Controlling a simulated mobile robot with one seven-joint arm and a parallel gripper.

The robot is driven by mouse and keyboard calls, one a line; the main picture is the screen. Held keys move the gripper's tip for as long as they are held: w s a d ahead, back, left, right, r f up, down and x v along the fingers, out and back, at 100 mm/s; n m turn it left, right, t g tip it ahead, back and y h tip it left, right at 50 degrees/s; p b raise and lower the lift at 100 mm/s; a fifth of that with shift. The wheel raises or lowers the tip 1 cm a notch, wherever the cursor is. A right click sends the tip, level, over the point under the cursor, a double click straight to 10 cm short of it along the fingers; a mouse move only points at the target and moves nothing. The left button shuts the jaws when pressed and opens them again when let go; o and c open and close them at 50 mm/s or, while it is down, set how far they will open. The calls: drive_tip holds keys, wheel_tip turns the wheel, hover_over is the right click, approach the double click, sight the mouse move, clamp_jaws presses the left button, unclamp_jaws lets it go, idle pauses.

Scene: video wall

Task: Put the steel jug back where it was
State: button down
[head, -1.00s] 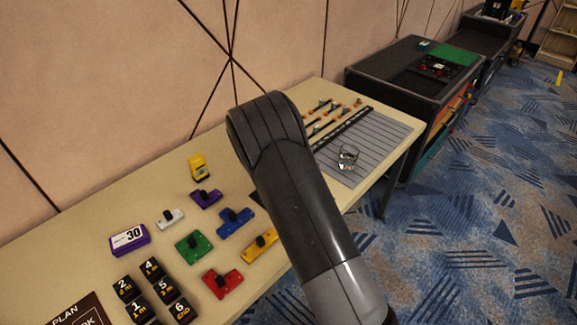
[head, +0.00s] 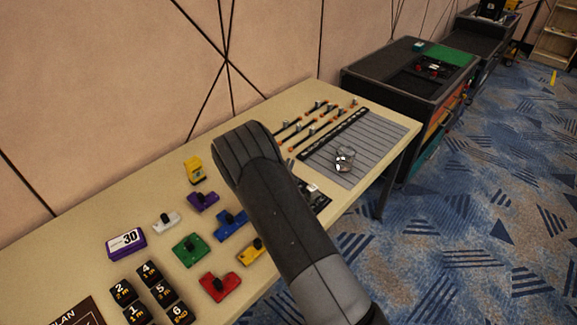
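A small shiny, silvery vessel (head: 345,159), which looks like the steel jug, stands on a grey slatted mat (head: 375,143) at the right part of the long table. Its fine shape is too small to make out. My dark grey arm crosses the middle of the view, over the table and left of the vessel. My gripper does not show; the arm hides whatever is behind it. The vessel appears clear of the arm.
The cream table (head: 75,232) holds colored blocks, such as a red one (head: 221,286), several black numbered blocks (head: 134,313) and a yellow device (head: 195,170). Thin rods lie behind the mat. A dark item (head: 316,197) is partly hidden by my arm. A dark cabinet (head: 385,80) stands beyond.

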drive_tip(key=shift+f, duration=0.3)
drive_tip(key=c, duration=1.6)
unclamp_jaws()
drive_tip(key=shift+r, duration=0.1)
